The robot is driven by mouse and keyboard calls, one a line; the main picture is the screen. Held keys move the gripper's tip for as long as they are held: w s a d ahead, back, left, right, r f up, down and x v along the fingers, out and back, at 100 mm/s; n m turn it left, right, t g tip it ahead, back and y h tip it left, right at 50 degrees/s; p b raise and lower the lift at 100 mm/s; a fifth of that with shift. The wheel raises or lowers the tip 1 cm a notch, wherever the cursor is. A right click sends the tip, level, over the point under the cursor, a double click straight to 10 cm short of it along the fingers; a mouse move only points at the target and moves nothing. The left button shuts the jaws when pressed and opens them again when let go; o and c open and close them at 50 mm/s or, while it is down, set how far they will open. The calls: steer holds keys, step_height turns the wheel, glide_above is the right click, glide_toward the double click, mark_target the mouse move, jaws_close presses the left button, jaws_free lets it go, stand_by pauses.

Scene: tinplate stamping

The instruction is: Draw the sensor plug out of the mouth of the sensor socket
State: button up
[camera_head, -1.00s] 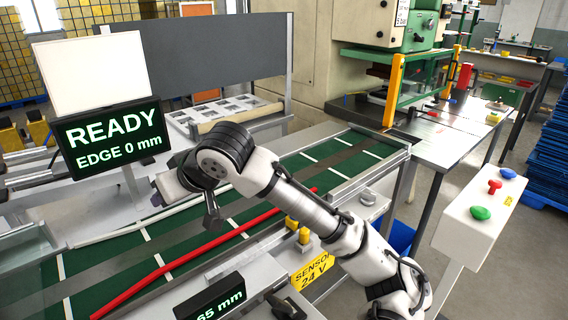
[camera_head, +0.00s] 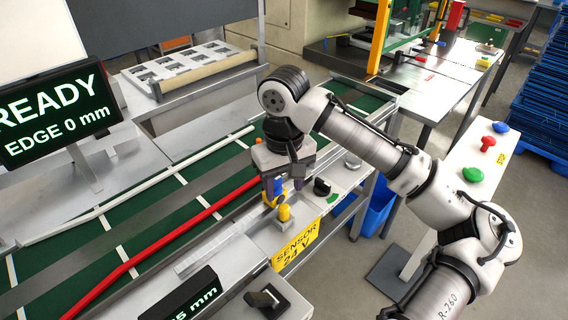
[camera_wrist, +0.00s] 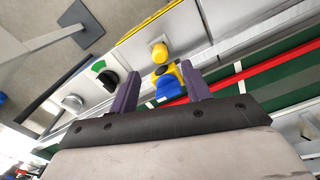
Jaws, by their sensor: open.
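My gripper (camera_head: 284,187) points down over the strip beside the conveyor, its purple fingers apart and nothing clamped. In the wrist view, a blue plug-like piece (camera_wrist: 168,87), which looks like the sensor plug, lies between the fingers (camera_wrist: 160,73) with gaps either side. It sits at a yellow piece (camera_wrist: 163,70), apparently the sensor socket; the mouth is hidden. In the head view, the blue piece (camera_head: 278,186) and yellow piece (camera_head: 268,197) are partly covered by the fingers. A separate yellow knob (camera_head: 284,212) stands on a small block close by, above the SENSOR 24 V label (camera_head: 296,246).
A black knob (camera_head: 321,187) stands right of the gripper. A red rail (camera_head: 170,237) runs along the green conveyor (camera_head: 125,212) behind it. Another black switch (camera_head: 264,297) and a small display (camera_head: 186,302) are at the front. A button box (camera_head: 480,155) stands right.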

mark_target(284, 206)
step_height(284, 206, down, 8)
steer(key=shift+r+p, duration=0.2)
steer(key=shift+p, duration=0.15)
jaws_close()
steer(key=shift+r, duration=0.15)
steer(key=shift+r+p, duration=1.15)
steer(key=shift+r, duration=0.15)
steer(key=shift+r+p, duration=1.95)
steer(key=shift+p, duration=0.05)
